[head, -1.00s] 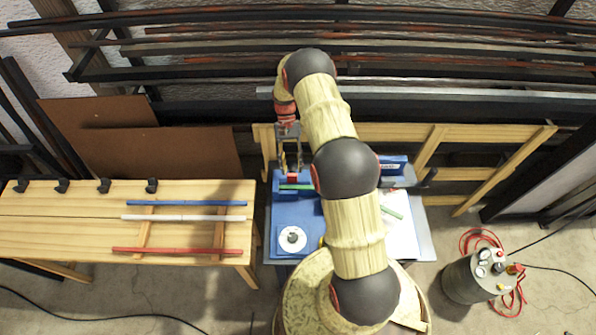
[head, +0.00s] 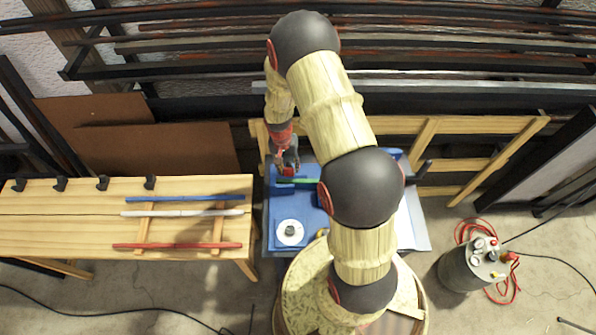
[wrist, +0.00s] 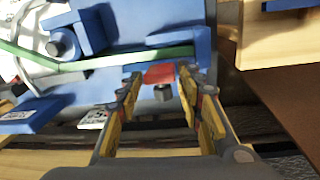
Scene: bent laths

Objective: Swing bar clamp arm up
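A green lath (head: 299,181) lies across the blue fixture (head: 312,205) on the small bench. It also shows in the wrist view (wrist: 100,60), running along the blue blocks. A small red piece (wrist: 160,74), seemingly part of the clamp, sits beside the lath, with a dark grey knob-like part (wrist: 163,92) close by. My gripper (wrist: 160,76) is open, with one finger on each side of the red piece and a gap visible at both sides. The clamp arm's full shape cannot be made out.
A wooden table (head: 70,215) at left holds a blue, a white and a red lath. A white disc (head: 290,232) sits at the fixture's front left. A grey canister (head: 473,275) with red hose stands at right. Racked bars (head: 200,45) line the back wall.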

